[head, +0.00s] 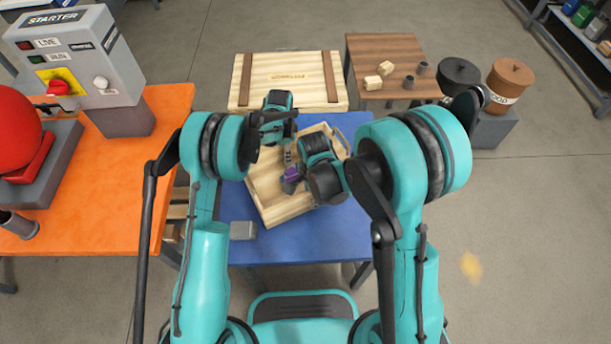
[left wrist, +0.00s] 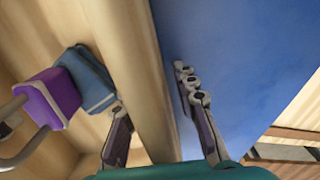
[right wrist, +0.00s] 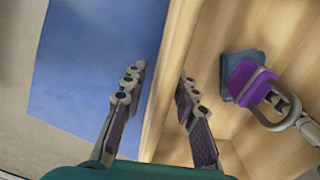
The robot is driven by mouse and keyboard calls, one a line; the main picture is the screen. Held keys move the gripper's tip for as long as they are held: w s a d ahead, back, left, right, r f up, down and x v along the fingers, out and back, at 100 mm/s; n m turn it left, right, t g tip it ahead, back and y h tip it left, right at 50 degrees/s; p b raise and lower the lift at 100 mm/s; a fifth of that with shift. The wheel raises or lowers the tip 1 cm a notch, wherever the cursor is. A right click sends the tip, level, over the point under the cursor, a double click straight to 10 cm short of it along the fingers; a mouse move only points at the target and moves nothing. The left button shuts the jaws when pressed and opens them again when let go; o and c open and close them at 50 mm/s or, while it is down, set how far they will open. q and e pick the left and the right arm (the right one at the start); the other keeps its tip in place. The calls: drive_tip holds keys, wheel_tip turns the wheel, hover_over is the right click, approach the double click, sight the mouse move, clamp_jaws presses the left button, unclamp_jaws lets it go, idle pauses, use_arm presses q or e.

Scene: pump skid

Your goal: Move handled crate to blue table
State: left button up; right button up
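The handled crate (head: 281,212) is an open box of pale wood lying at an angle over the blue table (head: 235,205). A purple and grey-blue padlock-shaped thing (head: 291,174) is inside it; it also shows in the left wrist view (left wrist: 58,97) and right wrist view (right wrist: 248,82). My left gripper (left wrist: 150,95) straddles the far-left wall, one finger inside and one outside. My right gripper (right wrist: 160,85) straddles the near-right wall the same way. Both pairs of fingers are apart, with slim gaps beside the walls. My arms hide parts of the crate.
A grey block (head: 243,230) lies on the blue table at front left. A wooden lidded case (head: 289,80) stands behind. A brown table (head: 384,50) with small blocks is at back right. An orange table (head: 100,215) with a starter box (head: 110,75) is left.

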use_arm(q)
wheel_tip(320, 180, up, 12)
drive_tip(key=shift+f, duration=0.15)
use_arm(e)
drive_tip(key=shift+r, duration=0.25)
wheel_tip(320, 180, up, 12)
drive_tip(key=shift+f, duration=0.25)
idle(0.5)
